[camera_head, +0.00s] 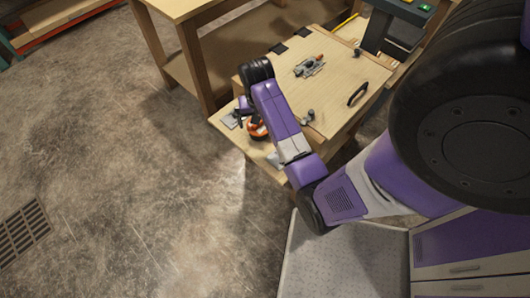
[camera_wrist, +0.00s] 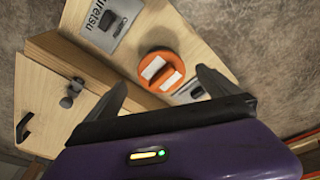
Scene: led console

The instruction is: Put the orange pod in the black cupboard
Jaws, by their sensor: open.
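The orange pod (camera_head: 257,129) is a round orange disc on a light wooden ledge at the front of a wooden console, partly hidden by my arm in the head view. In the head view my gripper (camera_head: 243,116) is beside the pod, mostly hidden by the arm. I cannot make out a black cupboard in either view.
A printed plate (camera_wrist: 108,22) lies beside the pod; another plate (camera_wrist: 190,93) is partly behind a finger. The wooden lid (camera_head: 335,75) bears a black handle (camera_head: 357,94), a grey clamp-like part (camera_head: 310,66) and knobs (camera_head: 308,117). A wooden table (camera_head: 187,50) stands behind.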

